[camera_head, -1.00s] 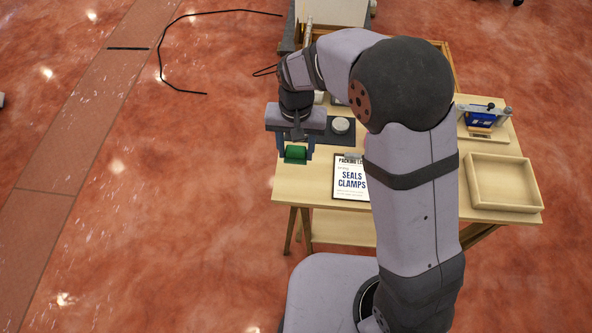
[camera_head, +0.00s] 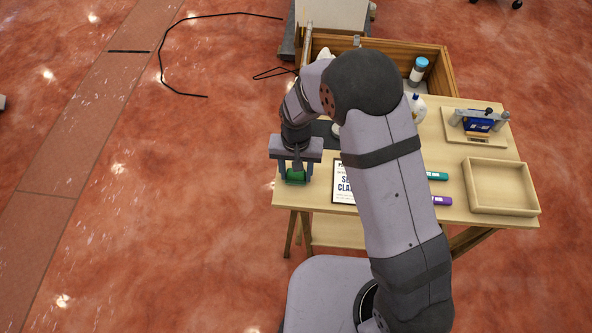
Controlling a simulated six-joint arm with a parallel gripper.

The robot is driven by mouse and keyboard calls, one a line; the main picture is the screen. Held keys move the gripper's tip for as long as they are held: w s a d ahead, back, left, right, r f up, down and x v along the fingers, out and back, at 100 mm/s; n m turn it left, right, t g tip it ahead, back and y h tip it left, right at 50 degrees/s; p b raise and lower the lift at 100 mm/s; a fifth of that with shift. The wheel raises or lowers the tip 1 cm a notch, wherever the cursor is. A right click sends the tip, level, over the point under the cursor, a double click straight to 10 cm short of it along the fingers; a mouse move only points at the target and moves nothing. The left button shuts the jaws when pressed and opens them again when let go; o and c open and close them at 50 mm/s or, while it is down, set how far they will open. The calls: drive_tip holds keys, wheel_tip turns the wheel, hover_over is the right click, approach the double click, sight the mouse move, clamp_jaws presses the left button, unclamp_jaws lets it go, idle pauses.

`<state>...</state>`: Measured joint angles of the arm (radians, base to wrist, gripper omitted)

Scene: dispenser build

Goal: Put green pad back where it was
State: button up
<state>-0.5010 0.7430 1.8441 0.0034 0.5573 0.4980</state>
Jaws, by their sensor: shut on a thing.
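The green pad (camera_head: 295,176) is a small dark-green block near the left front part of the wooden table (camera_head: 320,217). My gripper (camera_head: 296,174) points down and is shut on the green pad, with a finger on either side of it. The pad is at or just above the table top; I cannot tell whether it touches. A dark mat (camera_head: 322,128) lies behind the gripper, mostly hidden by my arm.
A printed sheet (camera_head: 345,185) lies right of the gripper, partly behind my arm. An empty wooden tray (camera_head: 501,186) and a blue clamp device (camera_head: 478,125) occupy the right side. A wooden crate (camera_head: 437,60) stands behind.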

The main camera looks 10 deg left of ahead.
drive_tip(key=shift+f, duration=0.15)
drive_tip(key=o, duration=0.9)
drive_tip(key=shift+o, duration=0.2)
wheel_tip(320, 180, up, 12)
drive_tip(key=b, duration=0.2)
drive_tip(key=shift+d, duration=0.1)
drive_tip(key=s+d, duration=0.7)
drive_tip(key=d, duration=0.3)
drive_tip(key=s+d, duration=0.7)
drive_tip(key=d, duration=0.3)
drive_tip(key=shift+s, duration=0.2)
